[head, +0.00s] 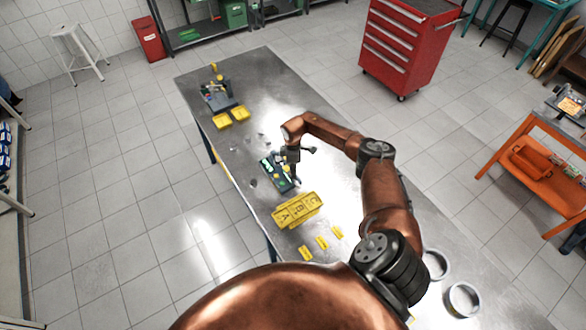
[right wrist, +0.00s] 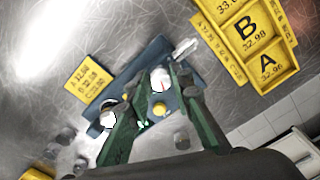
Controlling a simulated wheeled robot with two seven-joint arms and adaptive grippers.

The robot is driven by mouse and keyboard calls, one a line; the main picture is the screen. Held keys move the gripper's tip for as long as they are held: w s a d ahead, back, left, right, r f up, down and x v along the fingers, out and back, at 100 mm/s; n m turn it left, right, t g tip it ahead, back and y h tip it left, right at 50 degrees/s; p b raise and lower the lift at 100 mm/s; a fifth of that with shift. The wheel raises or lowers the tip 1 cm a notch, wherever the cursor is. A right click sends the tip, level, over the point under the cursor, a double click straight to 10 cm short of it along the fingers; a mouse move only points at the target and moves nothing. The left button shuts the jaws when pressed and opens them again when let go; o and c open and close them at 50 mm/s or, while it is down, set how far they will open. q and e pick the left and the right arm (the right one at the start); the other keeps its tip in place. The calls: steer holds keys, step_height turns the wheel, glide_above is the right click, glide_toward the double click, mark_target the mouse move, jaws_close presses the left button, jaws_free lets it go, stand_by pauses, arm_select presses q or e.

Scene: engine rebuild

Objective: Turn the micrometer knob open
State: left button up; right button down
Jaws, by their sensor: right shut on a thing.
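The micrometer rig, a blue and dark block with small round parts, lies on the steel bench in the head view (head: 272,170). Its blue base also shows in the right wrist view (right wrist: 157,50). My right gripper (head: 291,168) is over the rig, pointing down. In the right wrist view its green fingers (right wrist: 157,82) stand either side of a white round knob face with a red mark, and are shut on it. A yellow round part (right wrist: 159,109) shows between the fingers, nearer the palm. The fingers hide part of the rig. My left gripper is out of view.
A yellow lettered tray (head: 297,210) lies close to the rig, with several small yellow tags nearer me. Yellow bins (head: 222,121) and another blue rig (head: 217,95) stand at the bench's far end. Metal rings (head: 464,299) lie at right. A yellow label plate (right wrist: 88,80) lies beside the rig.

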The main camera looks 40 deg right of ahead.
steer(key=shift+m+p, duration=0.65)
steer(key=shift+m, duration=0.35)
steer(key=c, duration=1.7)
jaws_free()
steer(key=shift+r, duration=0.1)
step_height(320, 180, up, 12)
steer(key=shift+f, duration=0.1)
